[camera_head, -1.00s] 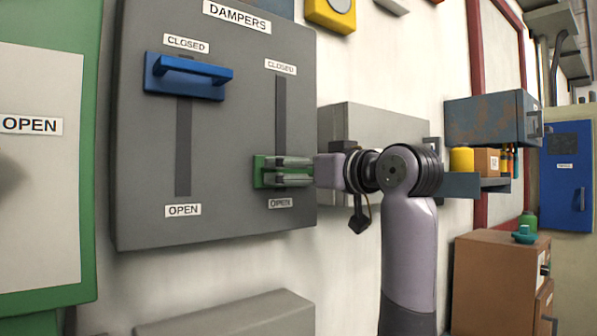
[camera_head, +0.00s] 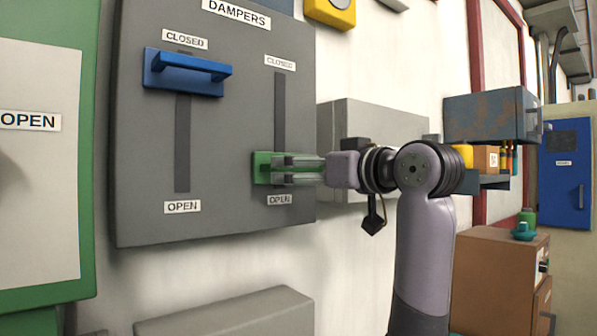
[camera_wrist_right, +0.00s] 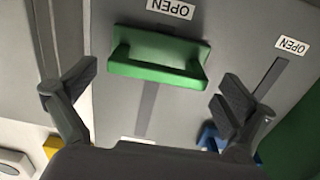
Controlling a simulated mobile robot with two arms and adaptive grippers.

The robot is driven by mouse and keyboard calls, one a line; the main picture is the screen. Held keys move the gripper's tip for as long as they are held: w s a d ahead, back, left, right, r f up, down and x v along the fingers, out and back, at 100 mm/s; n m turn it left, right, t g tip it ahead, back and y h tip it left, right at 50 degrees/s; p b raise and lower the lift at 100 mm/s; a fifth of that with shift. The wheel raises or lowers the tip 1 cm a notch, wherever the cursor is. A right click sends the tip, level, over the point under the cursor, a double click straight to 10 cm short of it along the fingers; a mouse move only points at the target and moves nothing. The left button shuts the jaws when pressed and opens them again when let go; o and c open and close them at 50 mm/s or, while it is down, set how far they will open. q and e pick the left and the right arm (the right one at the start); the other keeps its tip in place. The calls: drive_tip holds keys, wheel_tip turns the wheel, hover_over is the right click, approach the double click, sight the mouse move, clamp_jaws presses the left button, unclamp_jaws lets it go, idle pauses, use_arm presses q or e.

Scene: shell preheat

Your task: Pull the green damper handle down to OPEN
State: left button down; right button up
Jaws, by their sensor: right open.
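The green damper handle (camera_head: 262,168) sits at the lower end of the right slot on the grey dampers panel (camera_head: 225,135), just above that slot's OPEN label (camera_head: 279,199). My right gripper (camera_head: 300,170) is level with the handle and partly covers it in the head view. In the right wrist view the green handle (camera_wrist_right: 158,62) lies ahead of the fingers, and my right gripper (camera_wrist_right: 150,95) is open with nothing between its fingers. The blue handle (camera_head: 187,73) is at the upper end of the left slot by its CLOSED label. My left gripper is not in view.
A grey box (camera_head: 345,125) is on the wall behind my right arm. A rusty blue-grey cabinet (camera_head: 488,118) and a shelf with a yellow item are farther right. A brown cabinet (camera_head: 495,275) stands at lower right. A grey box top (camera_head: 235,315) is below the panel.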

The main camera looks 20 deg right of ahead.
drive_tip(key=v, duration=0.9)
drive_tip(key=shift+s, duration=0.15)
